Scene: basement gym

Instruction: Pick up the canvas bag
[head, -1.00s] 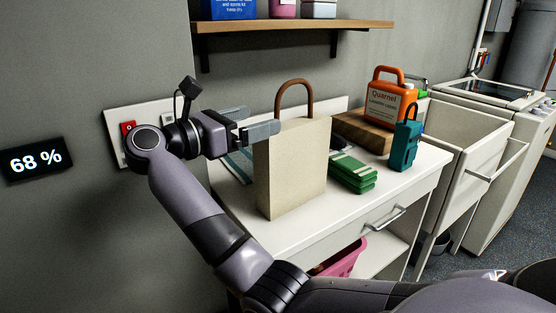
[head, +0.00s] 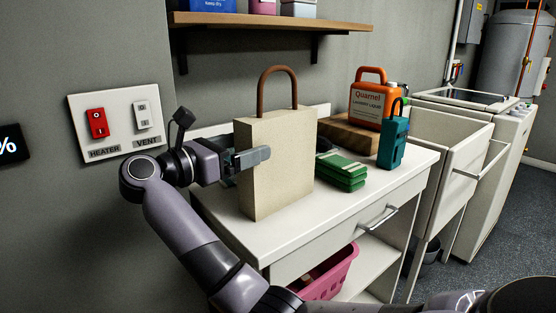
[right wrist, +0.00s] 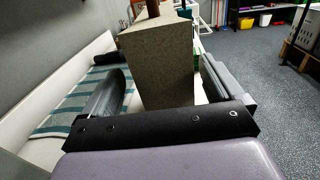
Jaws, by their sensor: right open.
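The canvas bag (head: 275,165) is a beige upright block shape with a brown arched handle (head: 277,82). It stands on the white counter at its left end. My right gripper (head: 258,150) is open at the bag's upper left part. One finger lies across the bag's near side in the head view; the other finger is hidden behind the bag. In the right wrist view, the bag (right wrist: 160,70) stands between the two spread fingers of the right gripper (right wrist: 160,88), with a gap visible at the left finger. My left gripper is not in view.
On the white counter (head: 290,235) are a green stack (head: 342,172), a teal padlock-shaped item (head: 392,143) and an orange jug (head: 372,103) on a wooden block (head: 348,133). A striped cloth (right wrist: 75,105) lies left of the bag. A shelf (head: 270,22) hangs above; a switch panel (head: 120,120) is left.

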